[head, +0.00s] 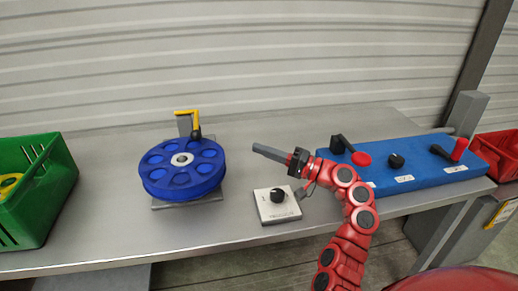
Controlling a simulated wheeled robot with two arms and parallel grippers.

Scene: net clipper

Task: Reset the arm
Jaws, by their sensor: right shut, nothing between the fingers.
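My right arm is red and jointed and reaches up from the bottom right in the head view. Its gripper (270,153) is shut and empty. It points left, above the grey table between the blue wheel (166,180) and the blue panel (415,188). A white box with a black knob (278,205) is below the gripper in the picture. The gripper appears apart from these things. My left gripper is not in view.
A green crate (58,198) with yellow items stands at the table's left end. A yellow lever (188,113) is behind the wheel. The blue panel carries black and red handles. A red crate (492,153) is at far right. The table (105,215) is bare between crate and wheel.

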